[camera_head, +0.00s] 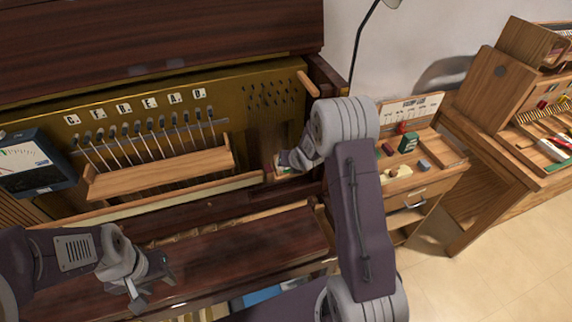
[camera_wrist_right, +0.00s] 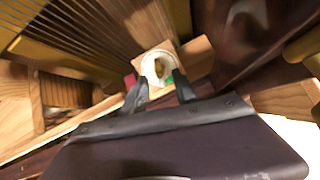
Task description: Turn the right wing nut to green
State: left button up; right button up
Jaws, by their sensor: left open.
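A small round white dial (camera_wrist_right: 158,68) on a square wooden block shows in the right wrist view. A brassy piece at its centre looks like the right wing nut (camera_wrist_right: 160,68), but its wing angle is too small to tell. A green patch (camera_wrist_right: 171,76) is at the dial's right edge and a red patch (camera_wrist_right: 130,81) is to its left. My right gripper (camera_wrist_right: 159,90) has its fingers apart, one on each side of the dial's near edge. In the head view my right gripper (camera_head: 284,164) is at the right end of the piano. My left gripper (camera_head: 137,289) is open and empty over the front boards.
A wooden rail (camera_head: 160,172) with a row of pins (camera_head: 150,132) stands left of my right gripper. A meter (camera_head: 32,165) is at the far left. A small cabinet (camera_head: 430,185) with colored items stands at right. Floor is free at lower right.

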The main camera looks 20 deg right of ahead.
jog(key=shift+b+x, duration=1.05)
jog(key=shift+x, duration=1.1)
jog(key=shift+f, duration=0.1)
jog(key=shift+s+r, duration=0.2)
jog(key=shift+r, duration=0.1)
jog(key=shift+s+r, duration=0.2)
grip_shut()
